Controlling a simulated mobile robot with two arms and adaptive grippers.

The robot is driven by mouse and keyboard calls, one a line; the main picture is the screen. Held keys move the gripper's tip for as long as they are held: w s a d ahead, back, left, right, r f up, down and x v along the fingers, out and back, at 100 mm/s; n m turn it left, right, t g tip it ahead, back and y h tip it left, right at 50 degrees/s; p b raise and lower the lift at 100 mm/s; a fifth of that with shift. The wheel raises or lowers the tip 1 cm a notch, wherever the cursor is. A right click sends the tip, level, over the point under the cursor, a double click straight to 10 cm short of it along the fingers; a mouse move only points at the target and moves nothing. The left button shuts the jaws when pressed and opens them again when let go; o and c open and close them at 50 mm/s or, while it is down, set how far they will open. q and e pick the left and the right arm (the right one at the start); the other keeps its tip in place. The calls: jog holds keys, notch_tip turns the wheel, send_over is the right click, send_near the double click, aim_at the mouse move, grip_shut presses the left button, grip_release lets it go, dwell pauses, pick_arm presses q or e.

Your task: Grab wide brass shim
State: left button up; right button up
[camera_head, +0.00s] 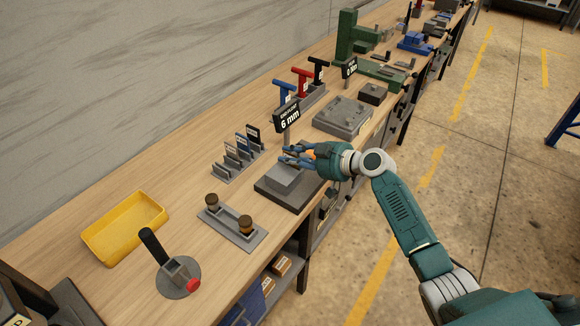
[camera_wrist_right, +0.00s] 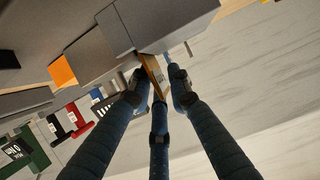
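My right gripper (camera_head: 296,155) is over the dark grey block fixture (camera_head: 290,190), at the sign reading 6 mm (camera_head: 288,117). In the right wrist view its three blue fingers (camera_wrist_right: 160,88) are around a thin brass-coloured strip (camera_wrist_right: 152,68), which looks like the wide brass shim. The strip lies beside a grey block (camera_wrist_right: 170,22). I cannot tell whether the fingers press on it. I cannot make out the strip in the head view. A rack of several upright plates (camera_head: 237,156) stands left of the gripper. My left gripper is not in view.
A yellow tray (camera_head: 125,229), a joystick (camera_head: 170,262) and a plate with two brown knobs (camera_head: 232,221) are at the near left. Blue, red and black T-handles (camera_head: 302,84) and a grey plate fixture (camera_head: 342,118) stand beyond. Bare wood lies along the wall.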

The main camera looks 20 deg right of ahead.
jog(key=shift+s+d, duration=0.1)
grip_shut()
jog(key=shift+r, duration=0.1)
